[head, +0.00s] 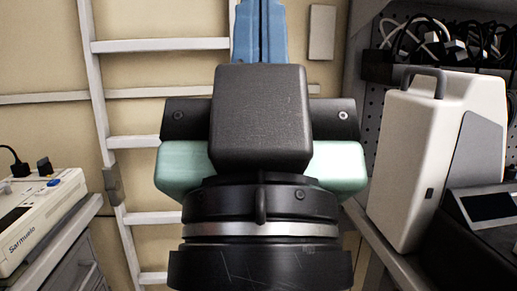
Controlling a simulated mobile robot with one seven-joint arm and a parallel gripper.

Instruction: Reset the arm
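My gripper (260,28) fills the middle of the head view and is seen from behind, pointing up in the picture. Its black wrist, black block and pale green housing are close to the camera. Two blue fingers rise above the block, side by side with only a thin dark line between them. They look shut, and nothing shows held between them. The fingertips reach the top edge of the picture, and the black block hides the finger bases.
A white pump labelled Sarmuelo (35,225) sits on a cart at left. A white ladder (105,100) leans at the beige wall. At right, a cream device with a handle (415,150) stands beside a dark device with a screen (485,207). Cables (440,45) hang behind on pegboard.

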